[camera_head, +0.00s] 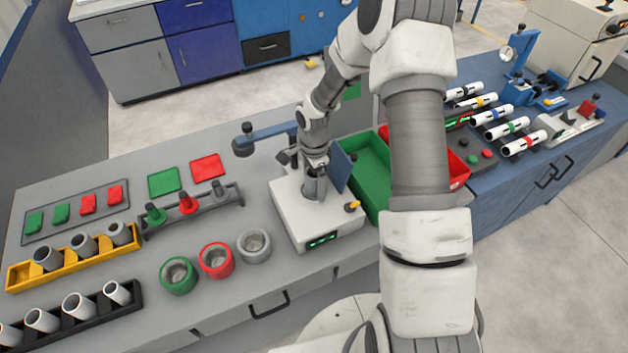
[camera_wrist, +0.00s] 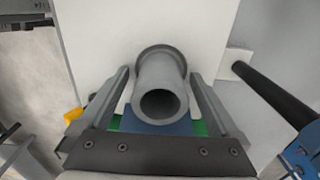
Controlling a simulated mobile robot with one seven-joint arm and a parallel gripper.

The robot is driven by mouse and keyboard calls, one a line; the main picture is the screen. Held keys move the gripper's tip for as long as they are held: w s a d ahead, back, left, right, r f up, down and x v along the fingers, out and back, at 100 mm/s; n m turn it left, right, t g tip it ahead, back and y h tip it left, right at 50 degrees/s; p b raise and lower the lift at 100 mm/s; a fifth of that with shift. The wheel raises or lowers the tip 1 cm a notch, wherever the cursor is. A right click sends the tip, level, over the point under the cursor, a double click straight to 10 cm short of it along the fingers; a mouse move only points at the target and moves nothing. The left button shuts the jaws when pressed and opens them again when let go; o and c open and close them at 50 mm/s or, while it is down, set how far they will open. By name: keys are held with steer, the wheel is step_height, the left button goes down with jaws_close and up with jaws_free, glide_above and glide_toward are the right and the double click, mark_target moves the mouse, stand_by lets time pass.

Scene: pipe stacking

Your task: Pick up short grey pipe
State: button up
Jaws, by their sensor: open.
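A short grey pipe (camera_head: 314,188) stands upright on the white device in the middle of the bench. In the wrist view the grey pipe (camera_wrist: 160,78) shows end-on, its open mouth facing the camera and a wider collar at its far end. My gripper (camera_wrist: 160,73) is open, with one finger on each side of the pipe. Small gaps show between the fingers and the pipe wall. In the head view my gripper (camera_head: 313,167) is at the pipe's top, and my wrist hides part of it.
The white device (camera_head: 341,241) has a blue plate and a yellow knob beside the pipe. A green bin (camera_head: 371,164) stands close on the right. To the left are red, green and grey rings and a yellow rack (camera_head: 102,252) of grey pipes. A blue-armed fixture (camera_head: 268,134) stands behind.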

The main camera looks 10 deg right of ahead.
jaws_close()
step_height(320, 180, up, 10)
steer(key=shift+b, duration=0.35)
stand_by(0.5)
